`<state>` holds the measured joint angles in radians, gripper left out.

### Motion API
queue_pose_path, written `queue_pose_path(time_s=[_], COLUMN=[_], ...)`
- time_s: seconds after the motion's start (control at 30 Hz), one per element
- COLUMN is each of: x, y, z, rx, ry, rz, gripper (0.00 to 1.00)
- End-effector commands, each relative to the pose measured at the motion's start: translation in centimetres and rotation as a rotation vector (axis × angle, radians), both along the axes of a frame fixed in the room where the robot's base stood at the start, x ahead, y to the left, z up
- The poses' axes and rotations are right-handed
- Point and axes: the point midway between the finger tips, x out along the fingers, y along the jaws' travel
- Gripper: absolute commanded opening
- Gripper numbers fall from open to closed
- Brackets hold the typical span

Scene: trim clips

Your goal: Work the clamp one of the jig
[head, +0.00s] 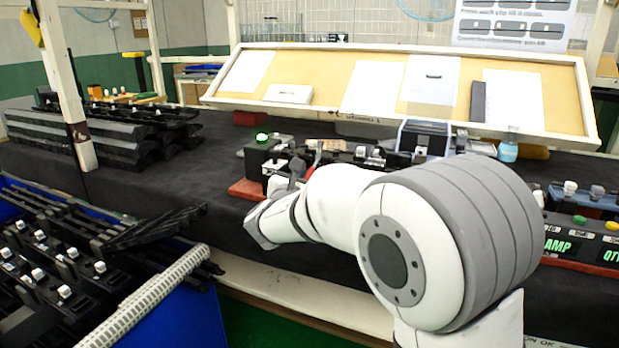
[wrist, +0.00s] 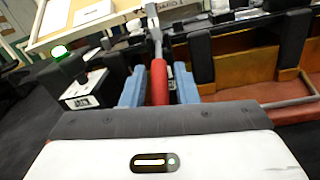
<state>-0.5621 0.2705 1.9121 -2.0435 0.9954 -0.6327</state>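The jig is a long fixture with black blocks (head: 372,154) on a red base (head: 247,190) on the dark bench; my arm hides part of it. In the wrist view its black posts (wrist: 201,58) stand by a brown-orange wall (wrist: 240,70). A clamp lever with a red grip (wrist: 158,82) and a grey metal end points towards my gripper (wrist: 159,92). The two blue fingers stand on either side of the red grip, with narrow gaps seeming to show, so my gripper looks open around it. I cannot tell which clamp number this is.
A black box with a lit green lamp (head: 262,137) stands at the jig's left end; a switch box (wrist: 88,91) is beside it. A blue bin of black trim parts (head: 190,310) is at lower left. A sloped board (head: 320,80) lies behind. Bare bench (head: 190,180) lies left of the jig.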

Motion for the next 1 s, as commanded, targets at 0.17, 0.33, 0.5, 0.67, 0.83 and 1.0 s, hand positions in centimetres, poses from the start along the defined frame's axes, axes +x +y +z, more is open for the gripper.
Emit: queue_pose_path(time_s=[0.17, 0.33, 0.5, 0.67, 0.83, 1.0], x=[0.0, 0.0, 0.0, -0.1, 0.0, 0.2], y=[0.0, 0.0, 0.0, -0.4, -0.3, -1.4], z=[0.0, 0.0, 0.0, 0.0, 0.2, 0.9], rx=[0.000, 0.000, 0.000, 0.001, 0.004, 0.020], ry=[0.000, 0.000, 0.000, 0.000, 0.009, 0.050], rz=[0.000, 0.000, 0.000, -0.001, -0.005, -0.025], gripper=[0.12, 0.00, 0.00, 0.00, 0.00, 0.00])
